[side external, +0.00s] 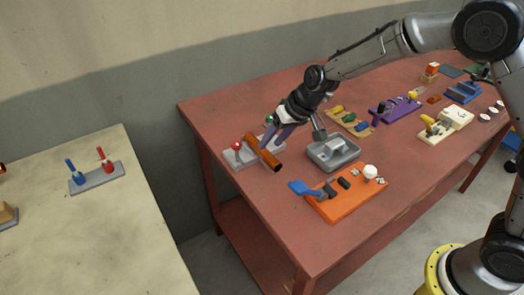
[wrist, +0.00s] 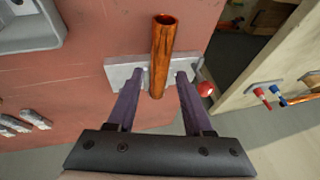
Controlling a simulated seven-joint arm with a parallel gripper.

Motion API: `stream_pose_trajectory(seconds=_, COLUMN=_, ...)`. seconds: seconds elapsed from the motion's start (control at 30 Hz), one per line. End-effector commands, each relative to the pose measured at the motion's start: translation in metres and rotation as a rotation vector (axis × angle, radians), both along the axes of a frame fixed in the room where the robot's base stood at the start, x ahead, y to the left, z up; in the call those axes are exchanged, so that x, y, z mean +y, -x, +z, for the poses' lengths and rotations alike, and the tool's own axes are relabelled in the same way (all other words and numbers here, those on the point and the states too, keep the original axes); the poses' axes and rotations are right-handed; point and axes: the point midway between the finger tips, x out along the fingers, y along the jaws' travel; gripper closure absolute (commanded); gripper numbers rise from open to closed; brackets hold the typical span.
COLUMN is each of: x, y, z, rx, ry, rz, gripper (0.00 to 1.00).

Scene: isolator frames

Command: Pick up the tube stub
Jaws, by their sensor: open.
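The tube stub is a copper-coloured pipe (side external: 263,152) by the grey block (side external: 240,161) at the far left end of the red table. In the wrist view the tube stub (wrist: 161,55) stands out toward the camera, its open end at the top. My gripper (side external: 276,134) is over the tube's upper part. In the wrist view the two purple fingers of my gripper (wrist: 160,77) are open, one on each side of the tube, with gaps showing. The lower end of the tube lies between the fingers, in front of the grey block (wrist: 125,72).
A red knob (side external: 237,146) is beside the tube. A grey metal tray (side external: 333,165) and an orange board (side external: 347,205) with a blue lever stand to the right. A purple board (side external: 396,108) is farther back. A separate bench (side external: 90,225) is at left, across a gap.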

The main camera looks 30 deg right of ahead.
Motion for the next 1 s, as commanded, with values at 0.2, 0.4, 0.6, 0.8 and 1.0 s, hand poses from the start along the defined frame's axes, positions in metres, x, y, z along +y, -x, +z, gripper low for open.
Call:
stream_pose_trajectory(seconds=0.2, x=0.008, y=-0.009, z=-0.03, rx=0.003, ry=0.001, rz=0.001, gripper=0.49)
stream_pose_trajectory(seconds=0.4, x=0.01, y=-0.012, z=-0.037, rx=0.001, ry=0.0, rz=0.001, gripper=0.49)
stream_pose_trajectory(seconds=0.6, x=0.01, y=-0.012, z=-0.036, rx=0.001, ry=0.0, rz=0.001, gripper=0.58)
stream_pose_trajectory(seconds=0.8, x=0.01, y=-0.012, z=-0.036, rx=0.001, ry=0.0, rz=0.001, gripper=0.94)
stream_pose_trajectory(seconds=1.0, x=0.01, y=-0.012, z=-0.036, rx=0.001, ry=0.0, rz=0.0, gripper=1.0)
